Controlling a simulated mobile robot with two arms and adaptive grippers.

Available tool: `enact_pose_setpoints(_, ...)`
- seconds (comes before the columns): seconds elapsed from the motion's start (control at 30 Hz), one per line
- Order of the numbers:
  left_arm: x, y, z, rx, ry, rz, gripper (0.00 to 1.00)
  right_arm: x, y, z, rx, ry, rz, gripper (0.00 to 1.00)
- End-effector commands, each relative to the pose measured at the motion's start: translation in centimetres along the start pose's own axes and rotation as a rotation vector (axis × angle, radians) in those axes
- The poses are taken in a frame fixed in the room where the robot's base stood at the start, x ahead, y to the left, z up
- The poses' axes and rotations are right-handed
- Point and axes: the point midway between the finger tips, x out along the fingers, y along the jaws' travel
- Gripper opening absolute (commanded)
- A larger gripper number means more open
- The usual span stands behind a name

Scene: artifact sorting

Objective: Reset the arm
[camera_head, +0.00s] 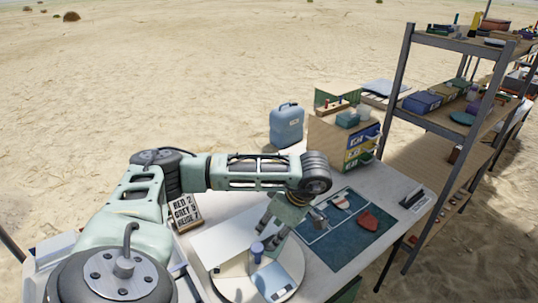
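My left arm comes in from the left and bends at a dark joint above the table. Just below and left of the fingertips, a small blue-topped object (257,250) stands on the round white tray (296,262). I cannot tell whether the gripper touches it. My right gripper is not in view.
The blue mat (372,248) holds a reddish piece (369,222) and a pale piece. A sign (186,212) stands left on the table. A blue jug (287,125) and a drawer box (325,140) stand at the back. Loaded shelves (440,125) rise at the right.

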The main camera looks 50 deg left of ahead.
Motion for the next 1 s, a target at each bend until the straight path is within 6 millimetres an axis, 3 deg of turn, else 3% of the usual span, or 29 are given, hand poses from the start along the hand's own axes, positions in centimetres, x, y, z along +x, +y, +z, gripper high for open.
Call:
enact_pose_setpoints(0.63, -0.6, 0.0, 0.0, -0.001, 0.001, 0.000, 0.40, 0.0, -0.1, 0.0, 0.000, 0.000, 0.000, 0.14)
enact_pose_setpoints(0.73, -0.5, -0.1, 0.8, 0.007, -0.021, 0.000, 0.40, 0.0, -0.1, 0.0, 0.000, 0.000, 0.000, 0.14)
enact_pose_setpoints(0.87, -0.4, -1.2, 5.5, 0.044, -0.161, -0.009, 0.40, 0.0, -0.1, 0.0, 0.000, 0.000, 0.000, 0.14)
enact_pose_setpoints(1.0, -1.9, -4.3, 14.7, 0.088, -0.457, -0.049, 0.40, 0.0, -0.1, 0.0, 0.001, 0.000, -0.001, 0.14)
